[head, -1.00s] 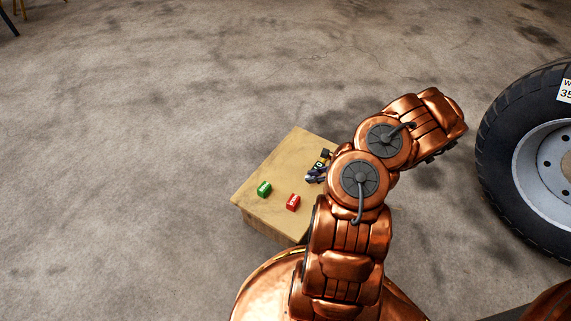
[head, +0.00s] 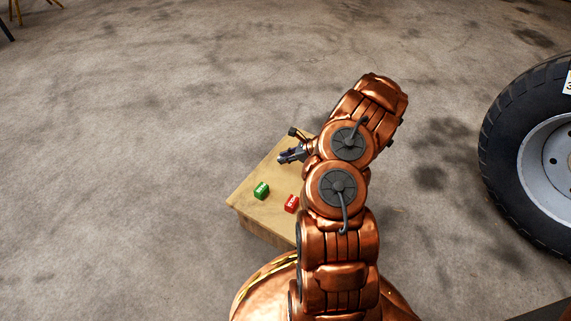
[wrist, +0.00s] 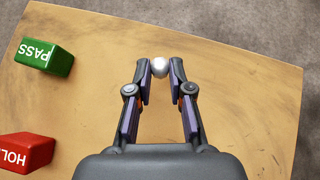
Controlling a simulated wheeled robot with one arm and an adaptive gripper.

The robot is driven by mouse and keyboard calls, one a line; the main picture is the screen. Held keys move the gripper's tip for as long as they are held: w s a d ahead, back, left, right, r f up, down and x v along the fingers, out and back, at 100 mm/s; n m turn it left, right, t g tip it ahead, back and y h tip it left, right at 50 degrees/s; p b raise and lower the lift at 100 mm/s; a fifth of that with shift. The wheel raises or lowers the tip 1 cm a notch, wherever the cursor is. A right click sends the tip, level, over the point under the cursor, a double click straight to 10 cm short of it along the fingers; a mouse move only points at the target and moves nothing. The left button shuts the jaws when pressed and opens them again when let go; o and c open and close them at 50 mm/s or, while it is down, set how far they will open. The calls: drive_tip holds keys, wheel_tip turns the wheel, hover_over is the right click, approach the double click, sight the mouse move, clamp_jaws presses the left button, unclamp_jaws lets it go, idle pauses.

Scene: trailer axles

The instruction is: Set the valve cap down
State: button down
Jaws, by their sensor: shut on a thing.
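The valve cap (wrist: 160,67) is a small, shiny silver, rounded piece in the wrist view. My gripper (wrist: 160,73) is shut on it, with the cap between its two fingertips. Behind the cap is the tan top of a wooden box (wrist: 230,75). I cannot tell how much gap there is between the cap and that top. In the head view my gripper (head: 290,156) is over the box's far part (head: 262,212). The cap cannot be made out there.
A green PASS block (head: 261,190) and a red HOLD block (head: 291,203) stand on the box, left of my gripper in the wrist view. The top right of the gripper there is clear. A large tyre (head: 505,135) stands on the floor at right.

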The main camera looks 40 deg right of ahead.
drive_tip(key=shift+f+b, duration=0.35)
drive_tip(key=shift+f, duration=1)
drive_tip(key=shift+f, duration=0.1)
drive_tip(key=c, duration=1.1)
unclamp_jaws()
drive_tip(key=shift+s, duration=0.1)
drive_tip(key=shift+o, duration=0.2)
